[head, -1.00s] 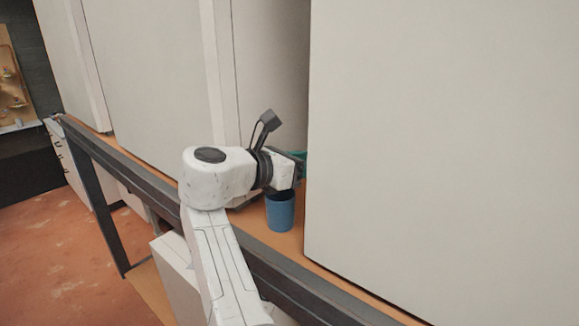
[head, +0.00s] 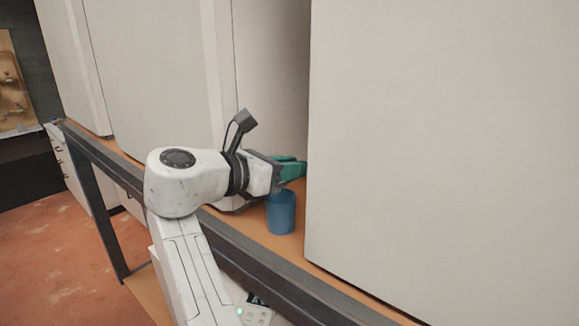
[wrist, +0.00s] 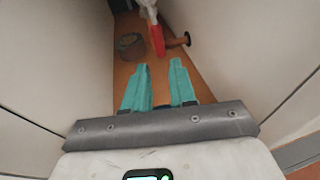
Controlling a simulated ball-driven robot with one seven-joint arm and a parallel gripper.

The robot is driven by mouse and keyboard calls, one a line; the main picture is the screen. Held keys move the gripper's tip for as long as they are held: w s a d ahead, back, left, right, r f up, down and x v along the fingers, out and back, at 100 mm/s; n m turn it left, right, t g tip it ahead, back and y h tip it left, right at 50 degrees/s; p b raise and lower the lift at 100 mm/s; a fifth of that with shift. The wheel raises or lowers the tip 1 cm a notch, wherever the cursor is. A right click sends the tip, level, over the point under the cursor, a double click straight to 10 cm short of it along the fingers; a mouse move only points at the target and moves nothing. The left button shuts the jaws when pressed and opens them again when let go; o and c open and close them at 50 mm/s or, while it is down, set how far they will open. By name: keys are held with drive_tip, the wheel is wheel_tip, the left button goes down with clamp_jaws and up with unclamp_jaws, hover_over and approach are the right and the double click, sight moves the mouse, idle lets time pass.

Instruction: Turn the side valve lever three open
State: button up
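A red lever (wrist: 157,40) on a white valve body (wrist: 148,9) shows at the top of the wrist view, in the gap between two white cabinets. Which numbered lever it is, I cannot tell. The head view does not show it. My gripper (wrist: 159,66) has teal fingers spread apart with nothing between them. The red lever lies just beyond the fingertips, and the gripper appears not to touch it. In the head view my gripper (head: 301,169) reaches into the gap between the cabinets, above a blue cup (head: 281,212).
White cabinet walls stand close on the left (wrist: 50,50) and right (wrist: 245,45) of the fingers. A dark round-ended fitting (wrist: 179,41) sits right of the lever, and a grey container (wrist: 131,46) left of it. An orange-brown shelf (head: 255,232) runs below.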

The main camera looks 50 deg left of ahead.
drive_tip(key=shift+s+a+p, duration=0.15)
drive_tip(key=shift+a+p, duration=0.35)
drive_tip(key=shift+a, duration=0.25)
drive_tip(key=shift+s+r, duration=0.1)
drive_tip(key=shift+s, duration=0.05)
drive_tip(key=s+d+p, duration=0.2)
drive_tip(key=s+d, duration=0.2)
drive_tip(key=s, duration=1.2)
drive_tip(key=shift+s, duration=0.3)
